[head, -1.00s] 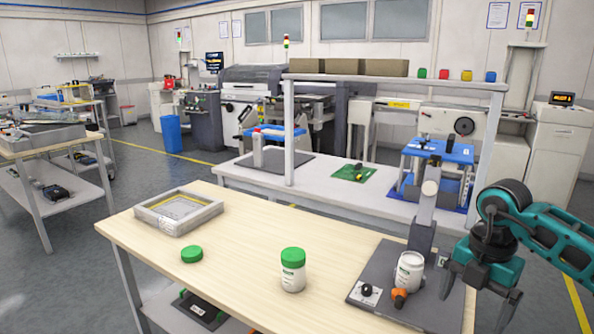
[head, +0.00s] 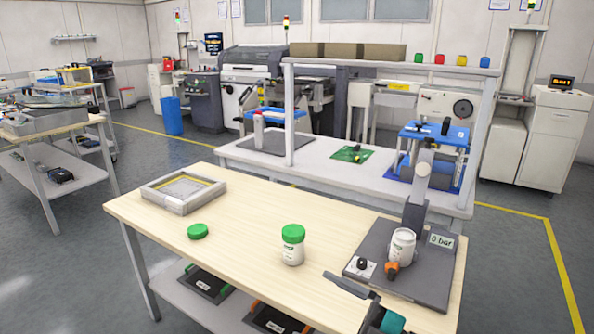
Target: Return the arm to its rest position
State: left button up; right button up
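Part of my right arm, a dark grey gripper piece (head: 350,286) with a bit of teal, shows at the bottom edge in the head view, in front of the dark fixture plate (head: 425,292). Most of it is cut off by the frame, so I cannot tell if the gripper is open or shut. No held thing is visible. My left gripper is out of view. A white jar without a lid (head: 402,247) stands in the fixture by an orange clamp piece (head: 391,268). A white jar with a green lid (head: 292,245) stands on the wooden table.
A loose green lid (head: 198,231) and a grey tray (head: 160,200) lie on the left of the wooden table (head: 240,215). The fixture has a small "0 bar" display (head: 441,240). A shelved bench (head: 330,178) stands behind. The floor at right is clear.

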jog(key=s+d+f+m+h, duration=0.6)
jog(key=f+m+h, duration=0.2)
jog(key=f, duration=0.3)
jog(key=s+d+f+m+t+h+p, duration=0.1)
jog(key=s+d+f+m+h, duration=0.5)
jog(key=f+m, duration=0.4)
jog(key=shift+d+f+h, duration=0.4)
jog(key=shift+d+h, duration=0.3)
jog(key=shift+h, duration=0.5)
